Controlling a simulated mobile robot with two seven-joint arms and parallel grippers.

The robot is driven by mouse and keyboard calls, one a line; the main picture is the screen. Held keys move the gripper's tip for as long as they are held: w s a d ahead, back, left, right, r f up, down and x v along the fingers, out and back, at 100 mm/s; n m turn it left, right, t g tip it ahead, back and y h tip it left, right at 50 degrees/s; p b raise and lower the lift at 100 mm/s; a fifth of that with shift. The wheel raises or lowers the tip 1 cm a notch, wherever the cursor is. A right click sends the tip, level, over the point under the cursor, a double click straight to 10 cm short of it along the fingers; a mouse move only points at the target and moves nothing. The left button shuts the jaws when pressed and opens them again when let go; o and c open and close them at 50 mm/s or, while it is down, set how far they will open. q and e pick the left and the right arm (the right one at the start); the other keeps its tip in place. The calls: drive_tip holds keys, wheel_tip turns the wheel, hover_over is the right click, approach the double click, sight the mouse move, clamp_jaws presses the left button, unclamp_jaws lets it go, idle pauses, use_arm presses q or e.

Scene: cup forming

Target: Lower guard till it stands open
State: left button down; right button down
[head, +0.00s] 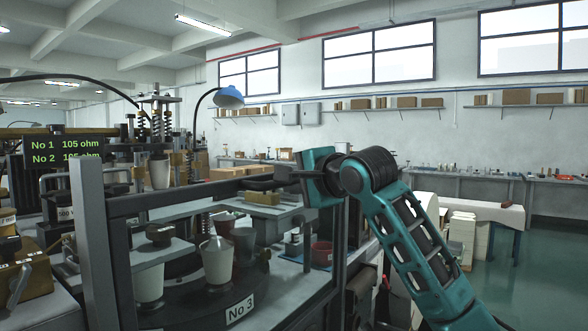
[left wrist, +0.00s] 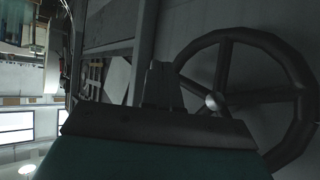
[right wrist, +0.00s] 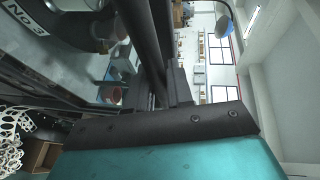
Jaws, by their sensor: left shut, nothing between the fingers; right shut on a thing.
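The guard (head: 185,196) is a dark framed panel at the front of the machine, between a grey post on the left and a dark post on the right. Its top bar stands above the level of the turntable. My right gripper (head: 283,179) is shut on the bar near its right end. The right wrist view shows the dark bar (right wrist: 146,45) running down into the fingers, where the grip is partly hidden. My left gripper (left wrist: 162,85) is shut and empty beside a dark handwheel (left wrist: 225,42); it is outside the head view.
Behind the guard, a dark turntable (head: 205,306) marked No 3 carries pale cups (head: 149,286) and metal forms. A red bowl (head: 321,254) sits on the bench to the right. A blue lamp (head: 229,97) hangs above. Open green floor (head: 545,255) lies at the far right.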

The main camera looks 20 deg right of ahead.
wheel_tip(320, 180, down, 22)
drive_tip(key=b, duration=0.4)
drive_tip(key=shift+r+b, duration=0.25)
drive_tip(key=shift+b, duration=0.1)
drive_tip(key=b, duration=0.2)
approach(283, 330)
drive_tip(key=x, duration=0.3)
drive_tip(key=r+x, duration=0.1)
drive_tip(key=shift+w+a+f, duration=0.1)
drive_tip(key=shift+w+a, duration=0.1)
drive_tip(key=shift+w, duration=0.25)
drive_tip(key=shift+f, duration=0.65)
drive_tip(key=c, duration=1.1)
unclamp_jaws()
drive_tip(key=shift+r, duration=0.1)
drive_tip(key=p+v, duration=0.2)
drive_tip(key=v, duration=1.1)
